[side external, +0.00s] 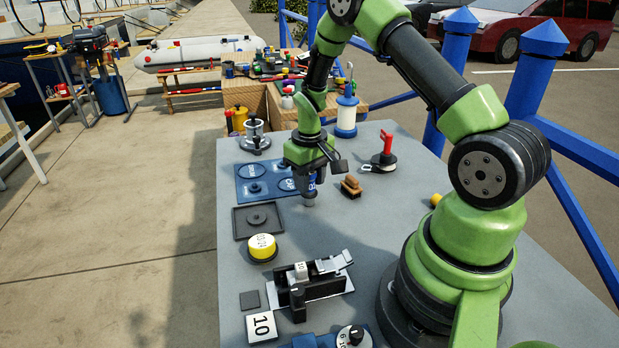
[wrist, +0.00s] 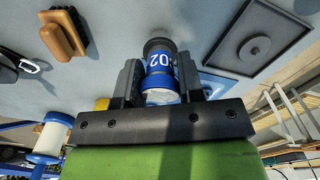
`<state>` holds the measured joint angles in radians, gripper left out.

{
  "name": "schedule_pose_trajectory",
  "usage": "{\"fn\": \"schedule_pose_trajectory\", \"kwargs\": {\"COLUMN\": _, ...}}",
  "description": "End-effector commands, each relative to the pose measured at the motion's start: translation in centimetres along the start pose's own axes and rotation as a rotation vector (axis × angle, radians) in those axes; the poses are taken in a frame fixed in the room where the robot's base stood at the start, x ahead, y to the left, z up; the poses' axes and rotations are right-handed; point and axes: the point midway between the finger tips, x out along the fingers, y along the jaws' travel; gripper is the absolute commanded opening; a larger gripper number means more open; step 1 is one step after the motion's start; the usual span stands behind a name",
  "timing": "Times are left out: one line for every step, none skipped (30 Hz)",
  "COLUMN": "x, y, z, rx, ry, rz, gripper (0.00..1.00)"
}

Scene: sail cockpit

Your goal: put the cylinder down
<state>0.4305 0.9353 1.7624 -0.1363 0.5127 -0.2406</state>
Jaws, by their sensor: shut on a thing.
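A blue cylinder (wrist: 161,60) with white "02" lettering and a dark grey end is between the fingers of my gripper (wrist: 158,80) in the wrist view. In the side external view my gripper (side external: 305,176) points down and is shut on the cylinder (side external: 309,196), partly hiding it. The cylinder looks about upright, its grey end low over the grey table (side external: 345,235); I cannot tell whether it touches. A blue board (side external: 243,190) with marked circles lies just left of it. Part of the board (wrist: 220,84) shows in the wrist view.
A wooden-handled brush (side external: 351,187) stands close to the right, with a red-handled item (side external: 387,150) beyond. Bare table lies between the brush and the fixture.

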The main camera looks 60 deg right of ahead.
Motion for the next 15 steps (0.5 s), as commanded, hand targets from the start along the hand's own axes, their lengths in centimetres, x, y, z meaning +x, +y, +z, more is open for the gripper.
{"fn": "schedule_pose_trajectory", "kwargs": {"x": -0.04, "y": 0.00, "z": -0.02, "rx": 0.000, "ry": 0.001, "rz": 0.000, "gripper": 0.09}}
{"fn": "schedule_pose_trajectory", "kwargs": {"x": -0.05, "y": 0.00, "z": -0.02, "rx": 0.000, "ry": 0.001, "rz": 0.000, "gripper": 0.09}}
{"fn": "schedule_pose_trajectory", "kwargs": {"x": -0.05, "y": 0.00, "z": -0.02, "rx": 0.000, "ry": 0.001, "rz": 0.000, "gripper": 0.09}}
{"fn": "schedule_pose_trajectory", "kwargs": {"x": -0.02, "y": 0.00, "z": -0.01, "rx": 0.000, "ry": 0.001, "rz": 0.000, "gripper": 0.09}}
{"fn": "schedule_pose_trajectory", "kwargs": {"x": 0.04, "y": 0.00, "z": -0.01, "rx": 0.000, "ry": 0.000, "rz": 0.000, "gripper": 0.09}}
{"fn": "schedule_pose_trajectory", "kwargs": {"x": 0.16, "y": 0.00, "z": 0.00, "rx": 0.000, "ry": 0.000, "rz": 0.000, "gripper": 0.09}}
{"fn": "schedule_pose_trajectory", "kwargs": {"x": 0.27, "y": 0.00, "z": 0.00, "rx": -0.001, "ry": 0.000, "rz": 0.000, "gripper": 0.09}}
{"fn": "schedule_pose_trajectory", "kwargs": {"x": 0.27, "y": 0.00, "z": 0.00, "rx": -0.001, "ry": 0.000, "rz": 0.000, "gripper": 0.39}}
{"fn": "schedule_pose_trajectory", "kwargs": {"x": 0.24, "y": 0.00, "z": -0.01, "rx": -0.001, "ry": 0.000, "rz": 0.000, "gripper": 0.49}}
{"fn": "schedule_pose_trajectory", "kwargs": {"x": 0.24, "y": 0.00, "z": -0.01, "rx": -0.001, "ry": 0.000, "rz": 0.000, "gripper": 0.56}}
{"fn": "schedule_pose_trajectory", "kwargs": {"x": 0.23, "y": 0.00, "z": -0.01, "rx": -0.001, "ry": 0.000, "rz": 0.000, "gripper": 0.60}}
{"fn": "schedule_pose_trajectory", "kwargs": {"x": 0.23, "y": 0.00, "z": -0.01, "rx": -0.001, "ry": 0.000, "rz": 0.000, "gripper": 0.60}}
{"fn": "schedule_pose_trajectory", "kwargs": {"x": 0.23, "y": 0.00, "z": 0.00, "rx": -0.001, "ry": 0.000, "rz": 0.000, "gripper": 0.60}}
{"fn": "schedule_pose_trajectory", "kwargs": {"x": 0.22, "y": 0.00, "z": 0.00, "rx": -0.001, "ry": 0.000, "rz": 0.000, "gripper": 0.60}}
{"fn": "schedule_pose_trajectory", "kwargs": {"x": 0.22, "y": 0.00, "z": 0.00, "rx": -0.001, "ry": 0.000, "rz": 0.000, "gripper": 0.60}}
